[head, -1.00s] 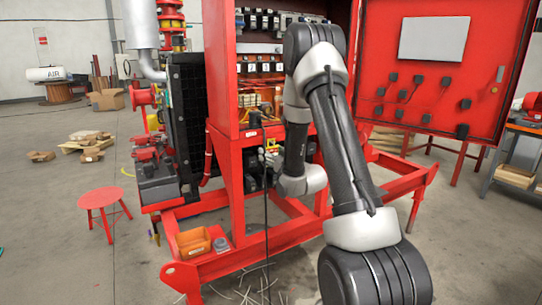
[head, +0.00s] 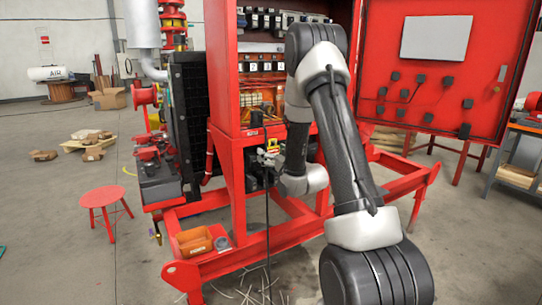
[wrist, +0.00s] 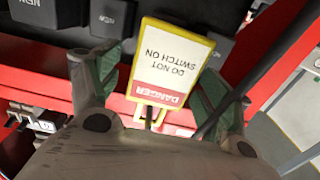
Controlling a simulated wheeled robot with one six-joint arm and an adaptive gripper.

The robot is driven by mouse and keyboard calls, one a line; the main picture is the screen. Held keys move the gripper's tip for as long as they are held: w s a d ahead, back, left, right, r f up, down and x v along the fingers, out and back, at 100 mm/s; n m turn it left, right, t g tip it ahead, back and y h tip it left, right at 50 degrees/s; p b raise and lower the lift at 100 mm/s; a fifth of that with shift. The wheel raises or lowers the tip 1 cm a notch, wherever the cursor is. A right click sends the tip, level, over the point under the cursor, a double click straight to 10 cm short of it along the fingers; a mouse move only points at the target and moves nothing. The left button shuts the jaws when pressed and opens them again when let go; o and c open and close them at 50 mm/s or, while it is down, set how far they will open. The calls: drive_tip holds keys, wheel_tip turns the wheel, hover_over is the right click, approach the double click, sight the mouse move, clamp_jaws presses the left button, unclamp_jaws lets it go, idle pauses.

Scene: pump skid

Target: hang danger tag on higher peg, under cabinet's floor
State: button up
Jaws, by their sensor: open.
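The danger tag (wrist: 172,62) is a white card with a yellow border and a red DANGER band, upside down in the wrist view. A yellow loop (wrist: 136,117) shows at its lower end there, beside a short dark rod; I cannot tell whether the loop is around it. My gripper (wrist: 160,80) is open, its green-padded fingers apart on either side of the tag, with gaps visible. In the head view my gripper (head: 268,158) is under the front of the red cabinet (head: 224,75). The tag is a small yellow patch (head: 272,144) there. The two pegs cannot be told apart.
A dark cable (head: 267,230) hangs below my gripper. Red frame legs and rails (head: 225,262) surround the space under the cabinet. The open cabinet door (head: 445,65) is to the right, a red stool (head: 104,199) to the left.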

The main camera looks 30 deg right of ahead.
drive_tip(key=s, duration=0.7)
drive_tip(key=s+d+f+g+h, duration=0.1)
drive_tip(key=s+f+g, duration=0.25)
drive_tip(key=f, duration=0.35)
drive_tip(key=s+d+f+g, duration=0.1)
drive_tip(key=s+f+g, duration=0.1)
drive_tip(key=f+g, duration=0.3)
drive_tip(key=s+f+m+g, duration=0.1)
drive_tip(key=s+f+g, duration=0.2)
drive_tip(key=s, duration=0.4)
drive_tip(key=s+a+r, duration=0.4)
drive_tip(key=s+r, duration=0.3)
drive_tip(key=r, duration=0.2)
drive_tip(key=s+a+r+g, duration=0.1)
drive_tip(key=s+a+r, duration=0.3)
drive_tip(key=s+r, duration=0.4)
drive_tip(key=s+a+r+g, duration=0.1)
drive_tip(key=s+a+r, duration=0.3)
drive_tip(key=s+r, duration=0.4)
drive_tip(key=shift+s+r+n, duration=0.15)
drive_tip(key=shift+r+n, duration=0.15)
drive_tip(key=shift+r, duration=0.6)
